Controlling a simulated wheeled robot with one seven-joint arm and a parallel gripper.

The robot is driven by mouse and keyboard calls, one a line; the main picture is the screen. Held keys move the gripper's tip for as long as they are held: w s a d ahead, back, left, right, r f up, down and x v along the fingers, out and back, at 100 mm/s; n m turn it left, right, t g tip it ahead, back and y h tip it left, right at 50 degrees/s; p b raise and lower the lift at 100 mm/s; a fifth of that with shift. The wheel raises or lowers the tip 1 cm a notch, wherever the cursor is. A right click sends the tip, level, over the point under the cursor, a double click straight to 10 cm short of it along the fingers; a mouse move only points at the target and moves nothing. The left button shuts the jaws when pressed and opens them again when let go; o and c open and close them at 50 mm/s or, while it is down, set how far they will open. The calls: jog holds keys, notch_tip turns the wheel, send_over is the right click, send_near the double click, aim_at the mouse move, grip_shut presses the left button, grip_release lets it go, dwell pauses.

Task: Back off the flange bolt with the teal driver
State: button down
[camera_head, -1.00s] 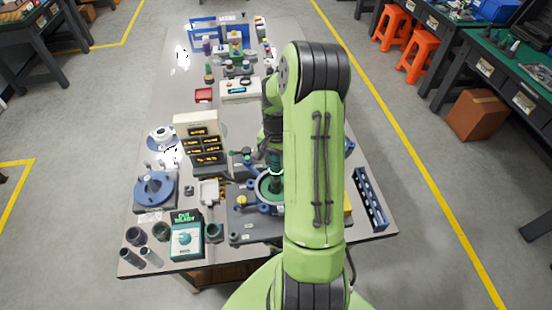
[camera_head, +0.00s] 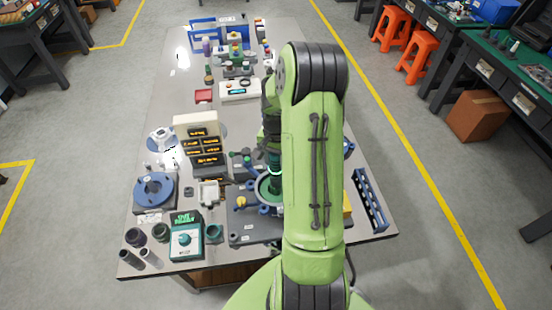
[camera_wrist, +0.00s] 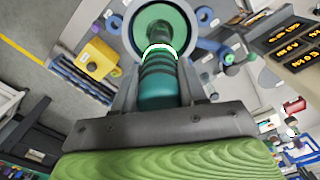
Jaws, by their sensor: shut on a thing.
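The teal driver (camera_wrist: 158,85) is between the two fingers of my gripper (camera_wrist: 157,72), which is shut on it; a bright ring circles its shaft. In the head view, the driver (camera_head: 274,166) shows beside my green arm, over a round flange (camera_head: 262,188) on a dark plate. In the wrist view, the driver points into the green-centred round flange (camera_wrist: 128,35). The flange bolt under the driver's tip is hidden, and I cannot tell whether the tip touches it.
A dark base plate (camera_head: 245,236) with a yellow knob (camera_head: 241,202) surrounds the flange. A teal box with a dial (camera_head: 186,240) and a blue disc fixture (camera_head: 154,189) stand left. A blue rack (camera_head: 370,200) stands right of my arm. The table's front right corner is mostly clear.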

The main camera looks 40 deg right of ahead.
jog(key=shift+r, duration=0.1)
dwell(0.7)
jog(key=shift+r+p, duration=1.75)
jog(key=shift+r, duration=0.75)
